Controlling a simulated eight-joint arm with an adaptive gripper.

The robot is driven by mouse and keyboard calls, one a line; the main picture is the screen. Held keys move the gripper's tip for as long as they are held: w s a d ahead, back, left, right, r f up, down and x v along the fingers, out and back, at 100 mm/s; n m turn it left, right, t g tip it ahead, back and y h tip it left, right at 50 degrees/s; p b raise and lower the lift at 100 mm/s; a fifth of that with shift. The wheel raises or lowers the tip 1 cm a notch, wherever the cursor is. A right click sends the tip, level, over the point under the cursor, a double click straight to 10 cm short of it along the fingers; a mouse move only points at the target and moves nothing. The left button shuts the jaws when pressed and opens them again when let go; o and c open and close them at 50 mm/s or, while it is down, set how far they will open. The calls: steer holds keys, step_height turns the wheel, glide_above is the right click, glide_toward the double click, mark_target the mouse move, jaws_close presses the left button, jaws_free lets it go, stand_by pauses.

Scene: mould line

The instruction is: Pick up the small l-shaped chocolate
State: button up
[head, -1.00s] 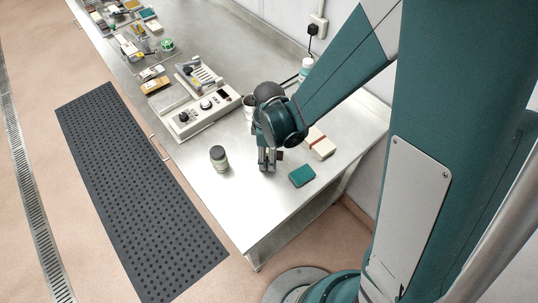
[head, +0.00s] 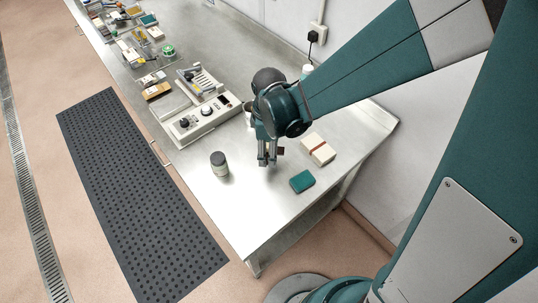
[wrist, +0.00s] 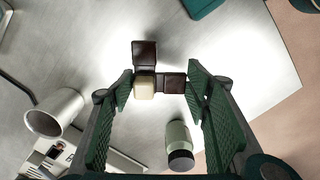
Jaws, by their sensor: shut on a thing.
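The small L-shaped chocolate (wrist: 146,56) is dark brown, with one arm pointing up in the wrist view and one reaching right. A cream-coloured block sits at its corner; I cannot tell whether it is part of the piece. My gripper (wrist: 160,85) is shut on it, one green finger pad on each side. In the head view my gripper (head: 267,161) points down over the near part of the steel bench, and a bit of the dark chocolate (head: 281,149) shows right of the fingers. It appears slightly above the bench top.
A jar with a dark lid (head: 219,164) stands left of my gripper. A teal box (head: 302,181) and a cream box with a brown band (head: 318,150) lie right. A control unit (head: 205,120) stands behind left; a pale cup (wrist: 57,112) is nearby. The bench's front corner is clear.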

steer(key=shift+r, duration=1.6)
